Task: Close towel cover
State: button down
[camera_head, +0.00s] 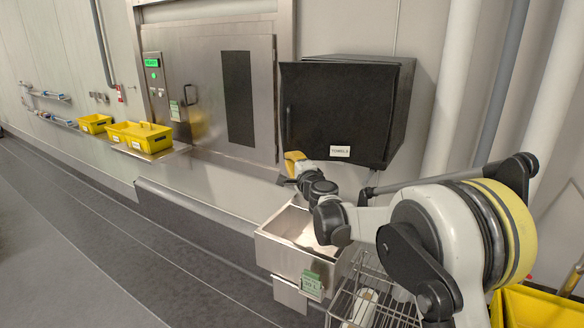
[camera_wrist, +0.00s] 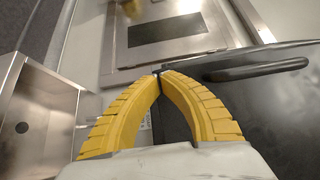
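The towel cover (camera_head: 330,110) is the black front of a box on the wall, with a white "TOWELS" label (camera_head: 340,151) at its lower edge and a dark handle at its left side. My gripper (camera_head: 293,157) is near the cover's lower left corner. In the wrist view, its yellow fingers (camera_wrist: 158,73) meet at the tips with nothing visible between them. Contact with the cover is unclear.
A steel sink (camera_head: 285,265) is below the cover and also shows at left in the wrist view (camera_wrist: 60,95). A steel hatch (camera_head: 205,80) is left of the box. Yellow bins (camera_head: 140,138) sit on a ledge. A wire basket (camera_head: 390,300) stands near my arm; pipes are right.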

jog(key=w+d+m+t+h+p, duration=0.1)
jog(key=w+m+h, duration=0.3)
jog(key=w, duration=1)
jog(key=shift+d+r+t+h+p, duration=0.25)
jog(key=shift+d+h+p, duration=0.45)
jog(key=shift+h, duration=0.4)
jog(key=shift+w, duration=0.1)
